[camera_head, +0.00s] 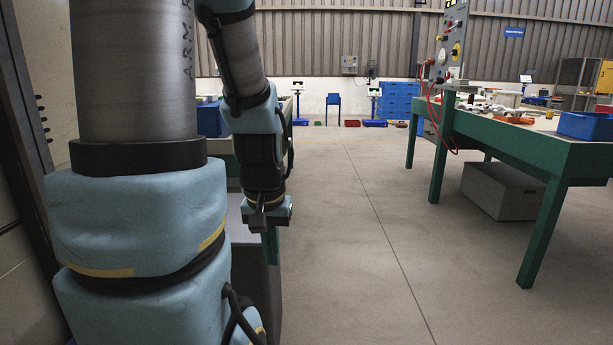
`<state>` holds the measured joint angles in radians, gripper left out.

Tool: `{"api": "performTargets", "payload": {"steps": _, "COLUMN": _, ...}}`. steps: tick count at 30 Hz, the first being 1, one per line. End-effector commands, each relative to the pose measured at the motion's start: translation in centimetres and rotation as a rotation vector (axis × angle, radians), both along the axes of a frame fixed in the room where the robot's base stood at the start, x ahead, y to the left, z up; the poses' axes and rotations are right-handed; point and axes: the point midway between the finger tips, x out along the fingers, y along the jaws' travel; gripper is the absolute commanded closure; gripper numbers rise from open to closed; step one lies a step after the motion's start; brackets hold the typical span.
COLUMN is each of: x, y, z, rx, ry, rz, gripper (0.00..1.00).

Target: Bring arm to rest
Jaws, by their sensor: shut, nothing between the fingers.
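My arm fills the left of the head view, with grey tubes and pale blue padded joints. Its upper part bends over and hangs down, ending in my gripper (267,216) left of the middle of the picture. My gripper points downward and is shut, with nothing held in it. It hangs in front of a green-framed bench that is mostly hidden behind the arm. I cannot tell whether the gripper touches the bench.
A green table (500,137) stands at the right with a blue bin (587,125) and small parts on it. A grey box (502,190) lies under it. Blue crates (398,100) and a blue chair (333,106) stand far back. The floor (370,220) between is clear.

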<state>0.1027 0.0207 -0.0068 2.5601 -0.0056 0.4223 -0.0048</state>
Motion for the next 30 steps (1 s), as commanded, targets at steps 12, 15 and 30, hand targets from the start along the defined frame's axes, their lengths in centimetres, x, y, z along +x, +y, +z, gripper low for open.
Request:
{"api": "performTargets", "payload": {"steps": 12, "x": 0.0, "y": 0.0, "z": 14.6, "rx": 0.0, "ry": -0.001, "rz": 0.0, "gripper": 1.0}}
{"api": "performTargets", "payload": {"steps": 15, "x": 0.0, "y": 0.0, "z": 17.1, "rx": 0.0, "ry": -0.001, "rz": 0.0, "gripper": 1.0}}
{"api": "performTargets", "payload": {"steps": 30, "x": 0.0, "y": 0.0, "z": 19.7, "rx": 0.0, "ry": -0.001, "rz": 0.0, "gripper": 1.0}}
